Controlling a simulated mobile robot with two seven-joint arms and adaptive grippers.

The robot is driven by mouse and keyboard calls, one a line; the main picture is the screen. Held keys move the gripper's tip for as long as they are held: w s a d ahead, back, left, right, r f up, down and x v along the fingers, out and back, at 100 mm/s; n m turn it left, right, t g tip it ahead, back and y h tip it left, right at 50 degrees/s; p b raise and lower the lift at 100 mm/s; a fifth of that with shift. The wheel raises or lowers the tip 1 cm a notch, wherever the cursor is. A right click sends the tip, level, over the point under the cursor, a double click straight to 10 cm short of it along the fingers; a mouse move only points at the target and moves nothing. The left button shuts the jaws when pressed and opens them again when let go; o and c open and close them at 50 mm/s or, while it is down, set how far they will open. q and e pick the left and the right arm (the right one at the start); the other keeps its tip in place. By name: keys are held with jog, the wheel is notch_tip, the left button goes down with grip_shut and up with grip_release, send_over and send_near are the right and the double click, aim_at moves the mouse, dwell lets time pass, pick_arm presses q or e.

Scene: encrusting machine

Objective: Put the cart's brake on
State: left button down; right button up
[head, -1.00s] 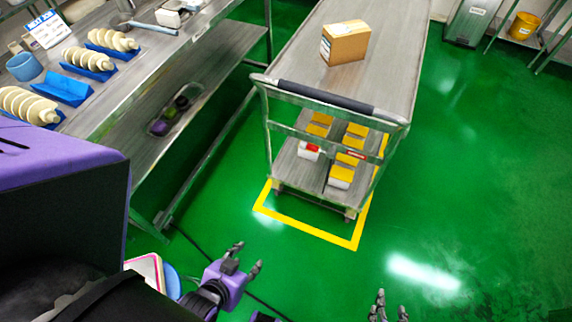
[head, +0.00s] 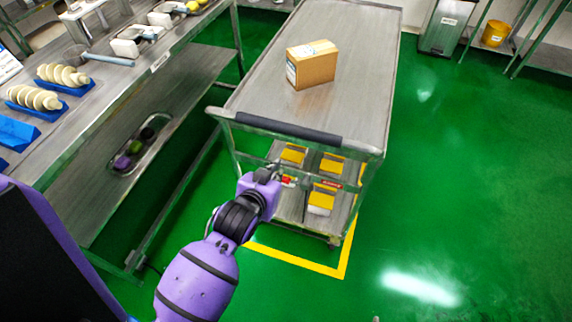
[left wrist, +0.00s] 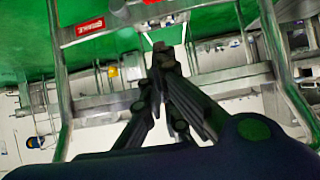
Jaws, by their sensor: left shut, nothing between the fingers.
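The grey metal cart (head: 340,75) stands in the middle of the head view, its dark-gripped push handle (head: 285,128) facing me. A small red label (head: 332,183) sits on the crossbar below the handle; in the left wrist view it reads BRAKE (left wrist: 90,26). A small red part (head: 288,180) shows just right of my left gripper (head: 275,177). My left gripper is shut and empty at the cart's handle end, below the handle. Its closed fingers show in the left wrist view (left wrist: 162,50). I cannot tell whether they touch the cart. The brake's setting is unclear.
A cardboard box (head: 311,65) stands on the cart top, and yellow-topped boxes (head: 320,198) are on its lower shelf. Yellow floor tape (head: 300,262) runs around the cart's near end. A steel workbench (head: 165,80) stands at left. Green floor is clear at right.

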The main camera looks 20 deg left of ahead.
pick_arm(q)
send_over(284, 181)
notch_tip(284, 181, down, 9)
jog(key=shift+d+f+b, duration=0.1)
jog(key=shift+f+b, duration=0.3)
jog(key=shift+f, duration=0.15)
pick_arm(e)
jog(key=shift+s+d+f, duration=0.1)
jog(key=shift+s+f, duration=0.35)
jog(key=shift+s, duration=0.05)
jog(key=shift+w, duration=0.1)
pick_arm(q)
jog(key=shift+f+n, duration=0.1)
jog(key=shift+n, duration=0.2)
jog(key=shift+a+f, duration=0.15)
jog(key=shift+a, duration=0.05)
